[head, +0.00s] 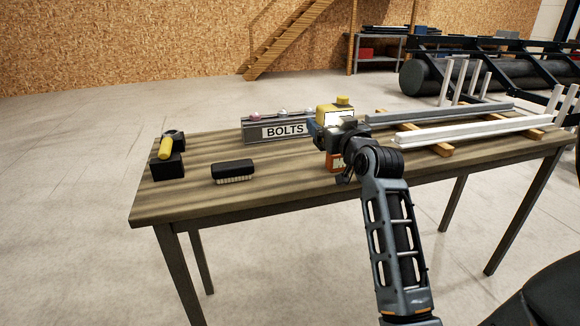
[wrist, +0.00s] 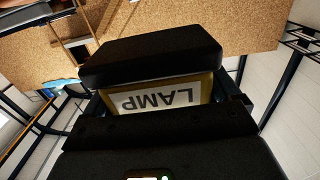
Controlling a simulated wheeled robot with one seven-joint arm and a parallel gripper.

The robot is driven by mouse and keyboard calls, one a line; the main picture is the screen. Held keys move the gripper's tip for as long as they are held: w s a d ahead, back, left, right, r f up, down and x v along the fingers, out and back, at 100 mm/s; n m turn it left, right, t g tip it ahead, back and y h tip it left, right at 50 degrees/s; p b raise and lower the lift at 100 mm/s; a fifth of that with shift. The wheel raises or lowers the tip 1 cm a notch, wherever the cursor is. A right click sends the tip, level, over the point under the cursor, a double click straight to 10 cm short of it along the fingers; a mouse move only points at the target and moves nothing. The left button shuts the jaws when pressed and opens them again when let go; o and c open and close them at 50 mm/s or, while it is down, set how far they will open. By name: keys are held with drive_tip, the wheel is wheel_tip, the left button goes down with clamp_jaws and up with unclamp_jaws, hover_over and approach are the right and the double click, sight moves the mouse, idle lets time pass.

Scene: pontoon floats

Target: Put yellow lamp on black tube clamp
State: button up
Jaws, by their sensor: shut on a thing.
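The yellow lamp (head: 343,101) is in my gripper (head: 334,125), above the right-middle part of the table. Its yellow top shows over the fingers in the head view. In the wrist view the lamp (wrist: 165,98) shows a white label reading LAMP, upside down, between the black fingers of my gripper (wrist: 155,85). A black piece with a yellow cylinder on it, which looks like the black tube clamp (head: 160,169), is at the table's left end. My gripper is well to its right. The clamp is not recognisable in the wrist view.
A grey BOLTS bin (head: 258,133) stands at the back of the wooden table (head: 200,198). A black brush (head: 232,167) lies between clamp and gripper. An orange box (head: 336,163) is partly hidden under my gripper. Long rails (head: 470,131) lie on wooden strips at the right.

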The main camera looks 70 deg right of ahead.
drive_tip(key=w+f, duration=0.2)
drive_tip(key=w, duration=0.1)
drive_tip(key=w+a+f, duration=0.1)
drive_tip(key=w+f, duration=0.1)
drive_tip(key=w, duration=0.1)
drive_tip(key=w+a+f, duration=0.1)
drive_tip(key=w+f, duration=0.1)
drive_tip(key=w, duration=0.2)
drive_tip(key=shift+f, duration=1.85)
drive_tip(key=shift+f, duration=0.25)
drive_tip(key=o, duration=1.1)
drive_tip(key=shift+o, duration=0.2)
drive_tip(key=b+v, duration=0.1)
drive_tip(key=v, duration=0.6)
drive_tip(key=shift+s+a, duration=0.1)
drive_tip(key=shift+a, duration=0.35)
